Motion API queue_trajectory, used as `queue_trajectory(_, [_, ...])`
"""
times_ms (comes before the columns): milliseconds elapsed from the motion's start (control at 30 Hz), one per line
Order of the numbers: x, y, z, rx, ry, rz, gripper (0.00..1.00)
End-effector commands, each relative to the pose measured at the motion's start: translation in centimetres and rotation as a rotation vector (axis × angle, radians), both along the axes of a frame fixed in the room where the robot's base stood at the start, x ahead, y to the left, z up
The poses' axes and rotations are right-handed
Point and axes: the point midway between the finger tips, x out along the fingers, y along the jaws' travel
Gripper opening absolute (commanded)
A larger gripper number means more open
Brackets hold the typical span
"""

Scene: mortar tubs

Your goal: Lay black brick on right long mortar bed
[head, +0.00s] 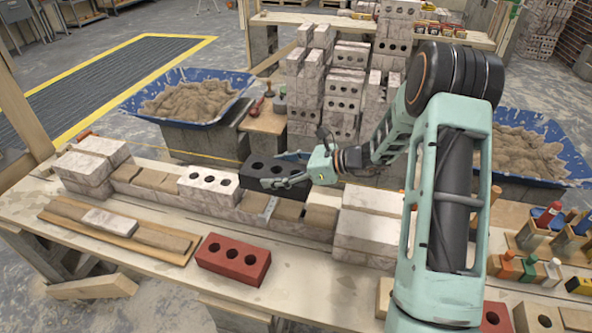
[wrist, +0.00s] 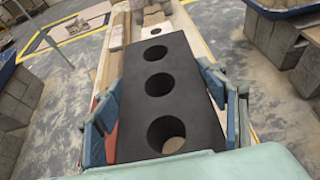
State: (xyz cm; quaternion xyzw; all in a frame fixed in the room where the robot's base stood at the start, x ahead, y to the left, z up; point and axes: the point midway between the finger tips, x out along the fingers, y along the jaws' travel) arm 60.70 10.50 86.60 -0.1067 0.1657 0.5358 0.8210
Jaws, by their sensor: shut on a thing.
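The black brick (head: 275,173) has three round holes. It is over the wall, right of the white three-hole brick (head: 208,187); a dark patch lies below it. My gripper (head: 288,170) is shut on the black brick from the right. In the wrist view the brick (wrist: 165,85) fills the middle, with the blue fingers (wrist: 160,110) along its two sides. Tan mortar beds (head: 288,210) and (head: 320,216) lie on the wall course between the white brick and the white end bricks (head: 368,220). I cannot tell whether the brick touches anything below.
A red three-hole brick (head: 233,259) lies at the bench's front. A board (head: 165,238) with mortar and a pale piece is at front left. White end bricks (head: 88,165) stand at the wall's left. Blue mortar tubs (head: 190,97) and brick stacks (head: 340,90) are behind.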

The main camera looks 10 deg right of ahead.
Motion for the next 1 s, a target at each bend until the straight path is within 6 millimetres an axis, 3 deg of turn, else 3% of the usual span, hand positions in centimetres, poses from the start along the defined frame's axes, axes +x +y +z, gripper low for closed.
queue_trajectory(233, [1.3, 2.1, -1.4, 0.009, -0.008, 0.027, 0.08])
queue_trajectory(567, [1.4, 2.2, -2.8, 0.008, -0.007, 0.028, 0.08])
queue_trajectory(1000, [1.3, 2.2, -6.6, 0.008, -0.008, 0.029, 0.08])
